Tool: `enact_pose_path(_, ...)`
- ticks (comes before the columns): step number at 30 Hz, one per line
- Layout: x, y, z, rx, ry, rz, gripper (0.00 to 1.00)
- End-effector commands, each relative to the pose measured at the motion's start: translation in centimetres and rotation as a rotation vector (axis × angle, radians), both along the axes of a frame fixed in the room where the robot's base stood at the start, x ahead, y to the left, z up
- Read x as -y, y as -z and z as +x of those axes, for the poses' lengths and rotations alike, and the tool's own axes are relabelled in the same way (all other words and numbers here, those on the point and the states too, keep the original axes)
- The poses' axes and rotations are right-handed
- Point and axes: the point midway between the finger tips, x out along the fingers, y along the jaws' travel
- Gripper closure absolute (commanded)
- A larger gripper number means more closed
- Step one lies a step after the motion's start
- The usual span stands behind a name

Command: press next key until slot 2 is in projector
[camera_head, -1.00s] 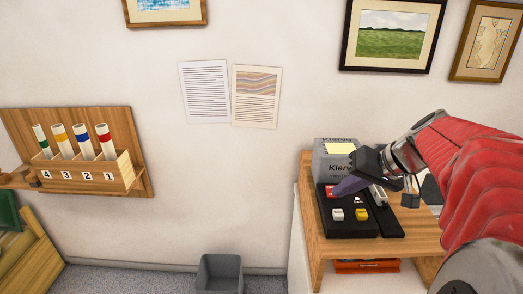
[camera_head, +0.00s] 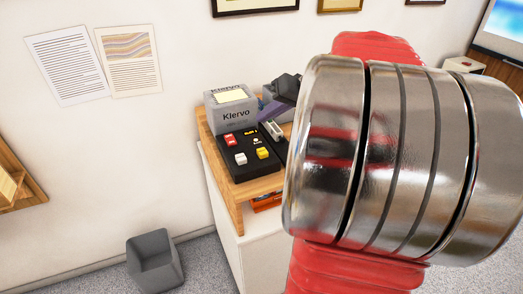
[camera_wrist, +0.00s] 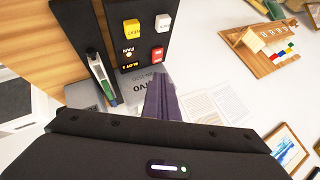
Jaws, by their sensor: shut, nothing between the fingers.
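A black key panel (camera_head: 238,169) lies on a wooden table, with a red key (camera_head: 230,140), a white key (camera_head: 240,158) and a yellow key (camera_head: 262,153). Its small display (camera_head: 250,133) has yellow text; in the wrist view the display (camera_wrist: 126,67) seems to read "SLOT 3". In that view the yellow key (camera_wrist: 131,26), white key (camera_wrist: 162,22) and red key (camera_wrist: 157,55) show apart from my gripper (camera_wrist: 163,84). My gripper's purple fingers are shut and empty. In the head view my gripper (camera_head: 266,114) is beyond the keys, beside the grey box. I cannot identify the projector.
A grey "Klervo" box (camera_head: 229,109) stands behind the panel. A grey and white device (camera_head: 273,130) lies right of the keys. A grey bin (camera_head: 154,262) is on the floor. A lit screen (camera_head: 502,25) is at far right. My arm hides the table's right side.

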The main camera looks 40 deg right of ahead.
Motion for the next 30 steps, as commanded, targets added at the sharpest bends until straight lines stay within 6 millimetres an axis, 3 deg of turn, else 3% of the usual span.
enact_pose_path(24, 0.0, 7.7, 0.0, -0.001, -0.001, 0.002, 1.00)
enact_pose_path(30, 0.0, 8.5, 0.0, 0.000, 0.000, 0.000, 1.00)
